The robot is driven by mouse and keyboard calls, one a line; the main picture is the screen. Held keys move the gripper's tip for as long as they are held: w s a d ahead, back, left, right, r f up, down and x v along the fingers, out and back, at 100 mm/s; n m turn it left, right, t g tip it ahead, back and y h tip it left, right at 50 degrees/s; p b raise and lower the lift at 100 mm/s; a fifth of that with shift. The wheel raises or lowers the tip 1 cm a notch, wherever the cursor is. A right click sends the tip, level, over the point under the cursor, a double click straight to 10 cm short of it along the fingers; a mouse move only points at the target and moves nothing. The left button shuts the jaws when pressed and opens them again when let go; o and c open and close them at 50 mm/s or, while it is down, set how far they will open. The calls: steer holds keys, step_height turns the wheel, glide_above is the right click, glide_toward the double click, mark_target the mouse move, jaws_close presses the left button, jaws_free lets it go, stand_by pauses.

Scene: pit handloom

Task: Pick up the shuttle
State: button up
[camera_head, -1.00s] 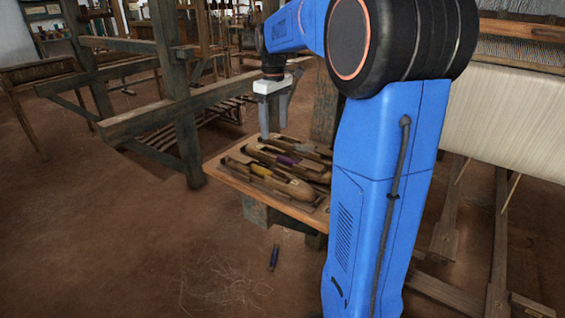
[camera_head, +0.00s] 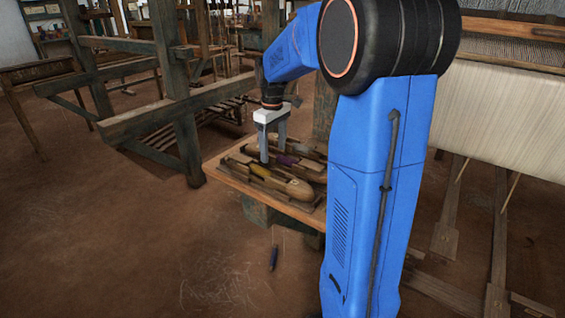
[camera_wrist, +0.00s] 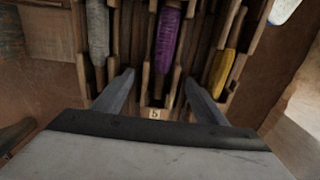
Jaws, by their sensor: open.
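Several wooden boat-shaped shuttles lie side by side in a wooden rack (camera_head: 222,172) on a small stand. One shuttle holds yellow thread (camera_head: 262,170), which also shows at the right of the wrist view (camera_wrist: 224,72). One shuttle holds purple thread (camera_wrist: 167,40), in the middle of the wrist view. One holds grey thread (camera_wrist: 97,30), at the left. My gripper (camera_head: 274,157) is open and empty over the rack. In the wrist view its fingers (camera_wrist: 160,82) stand apart on either side of the purple shuttle's line, near a small numbered tag (camera_wrist: 155,114). Contact cannot be told.
A wooden loom frame (camera_head: 185,125) stands left of the rack. A loom with pale cloth (camera_head: 505,115) is at the right. A small dark blue object (camera_head: 273,258) lies on the floor in front of the stand. The floor at left is clear.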

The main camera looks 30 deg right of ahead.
steer(key=c, duration=1.3)
steer(key=shift+r, duration=0.15)
step_height(320, 180, up, 10)
steer(key=shift+f, duration=0.1)
